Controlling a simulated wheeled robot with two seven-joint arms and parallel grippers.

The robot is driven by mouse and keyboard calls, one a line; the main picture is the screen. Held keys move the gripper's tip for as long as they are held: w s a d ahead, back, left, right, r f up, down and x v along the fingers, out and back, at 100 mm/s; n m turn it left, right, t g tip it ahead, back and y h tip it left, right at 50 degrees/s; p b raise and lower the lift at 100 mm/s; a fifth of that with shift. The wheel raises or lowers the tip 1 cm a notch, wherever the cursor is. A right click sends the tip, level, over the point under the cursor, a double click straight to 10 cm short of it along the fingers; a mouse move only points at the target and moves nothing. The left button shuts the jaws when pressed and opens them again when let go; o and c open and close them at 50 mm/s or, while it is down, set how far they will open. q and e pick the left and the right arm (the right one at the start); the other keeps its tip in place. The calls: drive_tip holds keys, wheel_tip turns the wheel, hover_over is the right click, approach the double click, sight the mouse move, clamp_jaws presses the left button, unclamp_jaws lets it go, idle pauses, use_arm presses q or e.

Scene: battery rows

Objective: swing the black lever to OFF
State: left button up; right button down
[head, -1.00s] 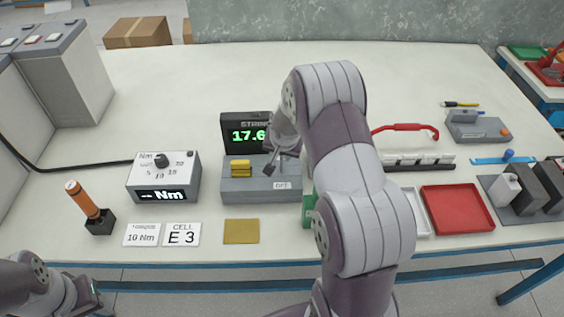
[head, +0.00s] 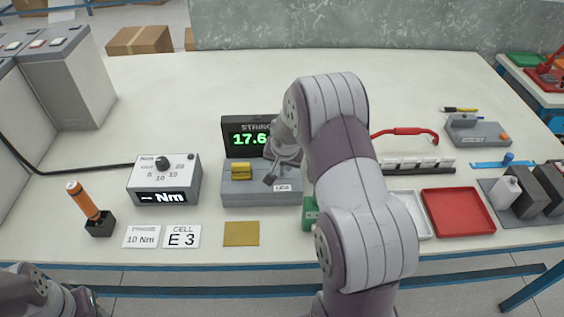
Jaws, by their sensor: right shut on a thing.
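The switch box (head: 245,198) is a grey block with a yellow block (head: 241,171) on its left and a white label (head: 282,188) on its front right, its print small but seeming to read OFF. My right gripper (head: 271,179) is over the right half of the box, pointing down, and shut on the black lever. The lever is almost wholly hidden by the gripper and wrist, so its exact angle cannot be told. My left gripper (head: 84,300) is at the bottom left, away from the box; its jaws are not clear.
A display (head: 240,136) reading 17.6 stands behind the box. A torque unit (head: 163,182), an orange-handled tool (head: 83,200) and two cards are to the left. A yellow pad (head: 241,233) lies in front. A red tray (head: 458,211) lies right of my arm.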

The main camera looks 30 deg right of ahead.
drive_tip(key=shift+s+f, duration=0.2)
drive_tip(key=shift+f, duration=0.05)
idle(0.5)
drive_tip(key=c, duration=1)
unclamp_jaws()
drive_tip(key=shift+o, duration=1.1)
drive_tip(key=shift+w, duration=0.2)
drive_tip(key=shift+r, duration=0.15)
drive_tip(key=b+v, duration=0.1)
drive_tip(key=v, duration=1.1)
drive_tip(key=shift+r, duration=0.25)
